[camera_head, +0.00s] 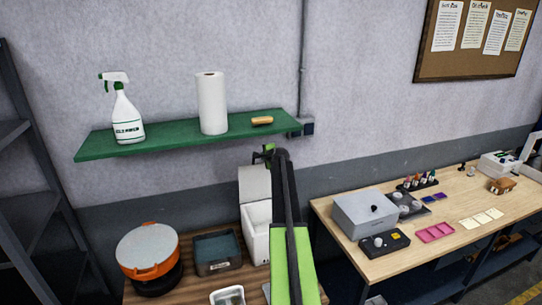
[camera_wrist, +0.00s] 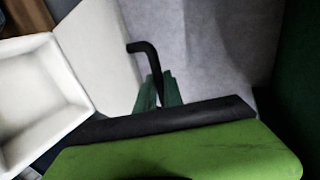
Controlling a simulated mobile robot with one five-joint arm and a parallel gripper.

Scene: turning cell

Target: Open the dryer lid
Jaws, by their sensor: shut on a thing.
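The dryer (camera_head: 256,236) is a white box at the right end of the brown bench. Its white lid (camera_head: 254,184) stands raised, roughly upright, at the back of the box. In the wrist view the open, empty-looking interior of the dryer (camera_wrist: 28,105) is at left, with the lid (camera_wrist: 98,50) beside it. A black bent handle (camera_wrist: 148,52) reaches from the lid's edge to my gripper (camera_wrist: 160,90). My gripper, seen beside the lid's top in the head view (camera_head: 268,153), is shut on this handle. My arm hides the dryer's right side.
A green shelf (camera_head: 170,138) with a spray bottle (camera_head: 126,112) and paper roll (camera_head: 212,103) is close above my gripper. An orange-rimmed round container (camera_head: 147,250) and a grey bin (camera_head: 217,252) stand left of the dryer. A wooden worktable (camera_head: 440,195) is at right.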

